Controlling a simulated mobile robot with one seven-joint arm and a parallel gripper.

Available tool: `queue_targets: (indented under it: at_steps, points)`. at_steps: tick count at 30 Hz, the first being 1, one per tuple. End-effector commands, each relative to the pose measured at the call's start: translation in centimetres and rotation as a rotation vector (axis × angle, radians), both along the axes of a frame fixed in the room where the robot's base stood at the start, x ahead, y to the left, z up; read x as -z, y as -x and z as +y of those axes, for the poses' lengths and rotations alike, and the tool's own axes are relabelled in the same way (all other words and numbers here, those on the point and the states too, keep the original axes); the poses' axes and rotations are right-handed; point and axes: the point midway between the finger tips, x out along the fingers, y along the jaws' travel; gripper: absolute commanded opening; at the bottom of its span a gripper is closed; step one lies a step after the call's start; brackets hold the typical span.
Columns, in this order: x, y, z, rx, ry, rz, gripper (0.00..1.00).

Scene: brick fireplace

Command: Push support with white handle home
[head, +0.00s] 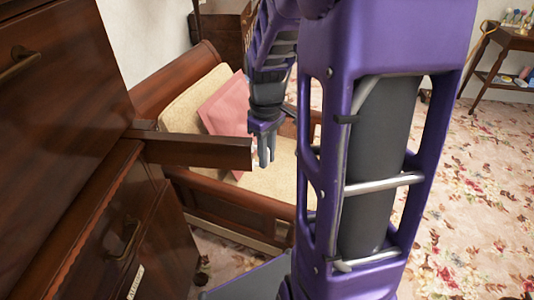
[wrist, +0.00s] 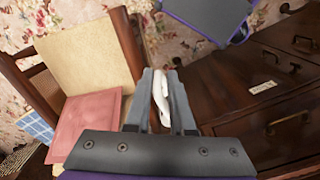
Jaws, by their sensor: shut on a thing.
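The support (head: 195,150) is a dark wooden bar that sticks out from the front of the wooden bureau (head: 60,120) in the head view. My gripper (head: 266,155) is at its outer end, pointing down. In the wrist view the white handle (wrist: 160,95) lies between the two fingers of my gripper (wrist: 163,98), which are shut on it. In the head view the handle is mostly hidden by the fingers. The bar is hard to make out in the wrist view.
A wooden-framed seat (head: 190,95) with a cream cushion and a pink pillow (head: 226,104) stands behind and below the support. Drawers with metal handles (head: 125,240) are below it. Floral carpet (head: 480,200) is open at the right. A side table (head: 505,50) stands far right.

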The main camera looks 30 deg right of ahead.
Motion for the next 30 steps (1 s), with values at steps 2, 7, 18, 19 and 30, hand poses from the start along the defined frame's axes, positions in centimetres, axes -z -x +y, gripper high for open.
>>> queue_targets:
  at_steps: [2,7,18,19,30]
  points:
    - [-0.4,-0.8,0.0,0.005,0.008,-0.017,0.00]
    - [-0.4,-2.3,2.5,-0.002,0.005,-0.016,0.00]
    - [-0.4,-8.7,12.1,-0.004,0.002,-0.014,0.00]
    - [-0.3,-9.2,12.9,-0.005,0.002,-0.013,0.00]
    - [-0.3,-14.2,20.2,0.002,0.002,-0.014,0.00]
